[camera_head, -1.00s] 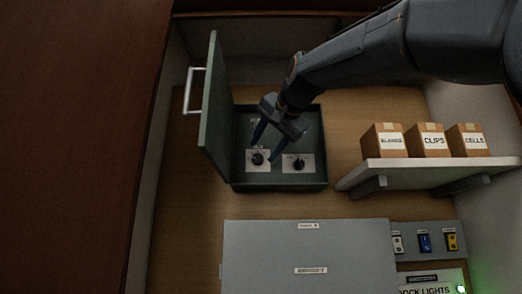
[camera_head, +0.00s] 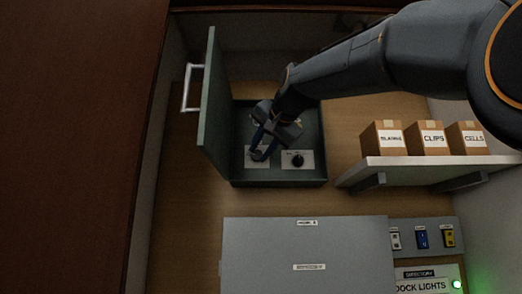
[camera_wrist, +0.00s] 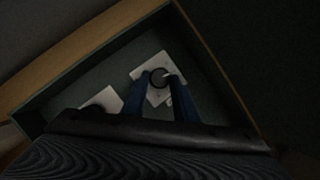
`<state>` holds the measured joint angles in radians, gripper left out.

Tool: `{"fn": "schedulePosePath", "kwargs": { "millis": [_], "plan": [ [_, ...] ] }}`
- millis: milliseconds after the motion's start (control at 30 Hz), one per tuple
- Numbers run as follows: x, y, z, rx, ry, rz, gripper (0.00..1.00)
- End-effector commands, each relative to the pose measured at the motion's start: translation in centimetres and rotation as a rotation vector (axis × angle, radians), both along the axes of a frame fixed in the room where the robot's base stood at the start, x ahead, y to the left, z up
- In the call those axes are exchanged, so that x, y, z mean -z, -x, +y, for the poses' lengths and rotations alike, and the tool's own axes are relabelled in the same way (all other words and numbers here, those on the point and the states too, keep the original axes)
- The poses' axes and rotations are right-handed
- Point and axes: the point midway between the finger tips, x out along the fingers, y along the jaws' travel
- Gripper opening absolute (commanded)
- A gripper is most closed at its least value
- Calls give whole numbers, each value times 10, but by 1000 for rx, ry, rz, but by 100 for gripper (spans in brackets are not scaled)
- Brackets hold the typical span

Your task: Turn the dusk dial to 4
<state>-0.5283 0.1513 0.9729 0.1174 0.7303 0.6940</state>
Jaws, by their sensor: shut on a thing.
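Two black dials on pale plates sit inside an open green box (camera_head: 310,184). My gripper (camera_head: 259,154) reaches into the box and is shut on the left dial (camera_head: 256,157), which it partly hides. In the wrist view, my gripper's blue fingers (camera_wrist: 160,84) stand on either side of this dial (camera_wrist: 158,77), on its pale plate (camera_wrist: 148,62). The right dial (camera_head: 298,160) stands free; a second pale plate (camera_wrist: 103,100) shows partly in the wrist view. The plate lettering is too small and dark to read, so I cannot tell which is the dusk dial or its setting.
The box's green door (camera_head: 213,105) stands open at the left, with a white handle (camera_head: 188,88). Several cartons, including one marked CLIPS (camera_head: 431,138), stand on a shelf (camera_head: 420,162) at the right. A grey cabinet (camera_head: 300,245) and a switch panel (camera_head: 421,238) lie below.

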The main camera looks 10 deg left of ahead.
Motion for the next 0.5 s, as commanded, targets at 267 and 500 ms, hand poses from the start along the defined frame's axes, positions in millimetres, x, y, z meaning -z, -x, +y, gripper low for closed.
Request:
{"fn": "schedulePosePath", "kwargs": {
  "millis": [267,500],
  "plan": [
    [3,0,-1,-1,-78,17,4],
    [7,-1,-2,0,-253,60,4]
  ]
}}
